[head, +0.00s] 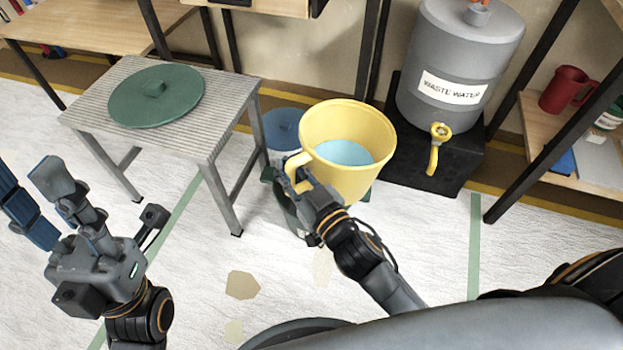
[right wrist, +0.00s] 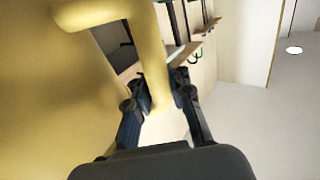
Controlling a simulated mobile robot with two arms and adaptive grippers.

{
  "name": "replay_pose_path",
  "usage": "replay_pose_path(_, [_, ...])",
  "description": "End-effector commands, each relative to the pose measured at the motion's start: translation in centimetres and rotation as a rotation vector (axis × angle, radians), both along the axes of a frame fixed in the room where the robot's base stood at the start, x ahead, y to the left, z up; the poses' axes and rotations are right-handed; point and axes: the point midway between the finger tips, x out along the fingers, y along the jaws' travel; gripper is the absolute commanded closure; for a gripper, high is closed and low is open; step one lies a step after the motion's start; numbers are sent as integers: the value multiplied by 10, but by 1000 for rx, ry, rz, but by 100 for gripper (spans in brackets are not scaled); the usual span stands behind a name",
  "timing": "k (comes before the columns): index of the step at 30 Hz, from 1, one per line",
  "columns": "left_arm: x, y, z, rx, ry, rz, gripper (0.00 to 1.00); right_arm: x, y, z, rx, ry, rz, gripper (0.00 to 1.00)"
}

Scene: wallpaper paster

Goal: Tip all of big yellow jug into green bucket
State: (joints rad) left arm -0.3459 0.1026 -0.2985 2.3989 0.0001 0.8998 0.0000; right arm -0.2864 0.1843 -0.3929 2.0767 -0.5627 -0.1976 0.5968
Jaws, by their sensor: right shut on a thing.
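The big yellow jug (head: 365,178) is upright in the head view, with light blue liquid (head: 344,152) inside. My right gripper (head: 296,184) is shut on its handle at the jug's left side. The right wrist view shows the fingers around the yellow handle (right wrist: 150,55). The green bucket (head: 284,203) is mostly hidden behind and below the jug and my right gripper; only dark green parts show. My left gripper (head: 72,203) is at the lower left, empty, with its fingers apart.
A grey ribbed table (head: 225,118) holds a round green lid (head: 156,97). A blue container (head: 283,128) stands behind the jug. A grey waste water tank (head: 455,60) with a yellow tap (head: 437,140) stands on a black base at the right. A shelf holds a red jug (head: 567,90).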

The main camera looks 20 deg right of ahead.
Motion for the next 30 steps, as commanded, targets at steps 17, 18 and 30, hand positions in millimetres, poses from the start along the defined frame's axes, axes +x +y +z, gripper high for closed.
replay_pose_path(17, [-1, 0, 20, -4, 5, -1, 60, -47, 152, -123, -46, -37, 597, 100])
replay_pose_path(18, [-1, 0, 20, -3, 6, -1, 60, -49, 154, -127, -48, -38, 613, 100])
replay_pose_path(30, [0, 0, 21, -3, 6, -1, 60, -57, 158, -140, -51, -39, 656, 100])
